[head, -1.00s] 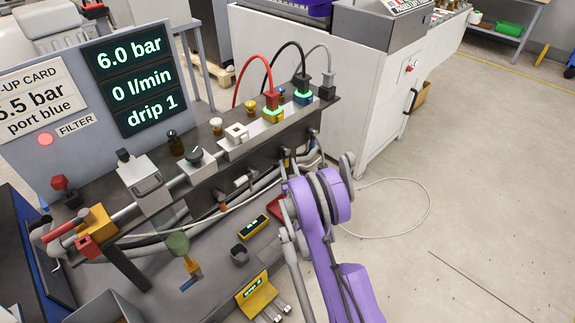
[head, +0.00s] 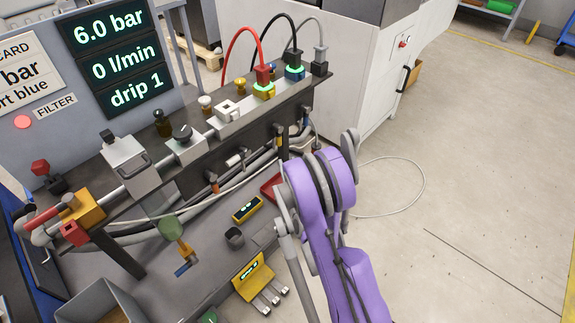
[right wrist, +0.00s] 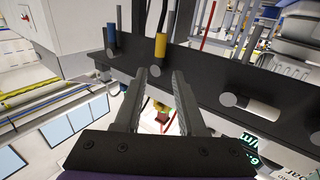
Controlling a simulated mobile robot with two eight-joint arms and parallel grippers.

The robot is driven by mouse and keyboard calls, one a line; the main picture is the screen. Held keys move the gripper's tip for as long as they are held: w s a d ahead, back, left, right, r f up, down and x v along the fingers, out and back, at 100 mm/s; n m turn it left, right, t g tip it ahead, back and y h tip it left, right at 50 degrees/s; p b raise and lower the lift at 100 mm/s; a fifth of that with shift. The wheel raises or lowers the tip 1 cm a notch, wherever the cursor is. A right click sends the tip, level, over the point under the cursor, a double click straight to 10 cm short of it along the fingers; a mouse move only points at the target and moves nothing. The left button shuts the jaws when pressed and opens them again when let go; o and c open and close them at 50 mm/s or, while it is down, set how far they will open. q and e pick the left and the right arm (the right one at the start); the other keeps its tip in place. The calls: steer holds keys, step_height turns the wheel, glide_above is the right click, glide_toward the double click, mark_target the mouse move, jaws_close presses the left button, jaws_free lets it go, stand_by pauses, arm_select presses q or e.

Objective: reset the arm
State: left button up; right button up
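My right arm (head: 330,215), purple with grey joints, reaches up from the bottom in the head view, in front of the right part of the fixture. I cannot make out its fingertips there. In the right wrist view, my right gripper (right wrist: 163,75) has its two grey fingers apart, with nothing between them. A dark rail (right wrist: 205,75) with several pegs lies just beyond the fingertips; I cannot tell the exact gap. My left gripper is in neither view.
The manifold carries red, black and grey plugs (head: 264,74) with cables. A display (head: 118,68) reads 6.0 bar, 0 l/min, drip 1. Open floor (head: 470,200) lies to the right.

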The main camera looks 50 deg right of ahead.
stand_by(0.3)
steer(key=w+a+r+n+g+y, duration=0.15)
steer(key=a+y, duration=0.25)
steer(key=a, duration=0.6)
steer(key=w+a+n+g+y, duration=0.1)
steer(key=w+a+n+y, duration=0.25)
steer(key=a, duration=0.55)
steer(key=s+a+n+g+y, duration=0.35)
steer(key=s+a+g, duration=0.35)
steer(key=s+a, duration=1.1)
arm_select(q)
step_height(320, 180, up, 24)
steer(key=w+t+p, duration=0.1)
steer(key=p, duration=2)
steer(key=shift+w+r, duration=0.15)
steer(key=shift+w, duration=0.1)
arm_select(e)
step_height(320, 180, up, 24)
steer(key=shift+s+d+m+t+y, duration=0.3)
steer(key=shift+s+d+m+t, duration=0.05)
steer(key=shift+s+d+t, duration=0.1)
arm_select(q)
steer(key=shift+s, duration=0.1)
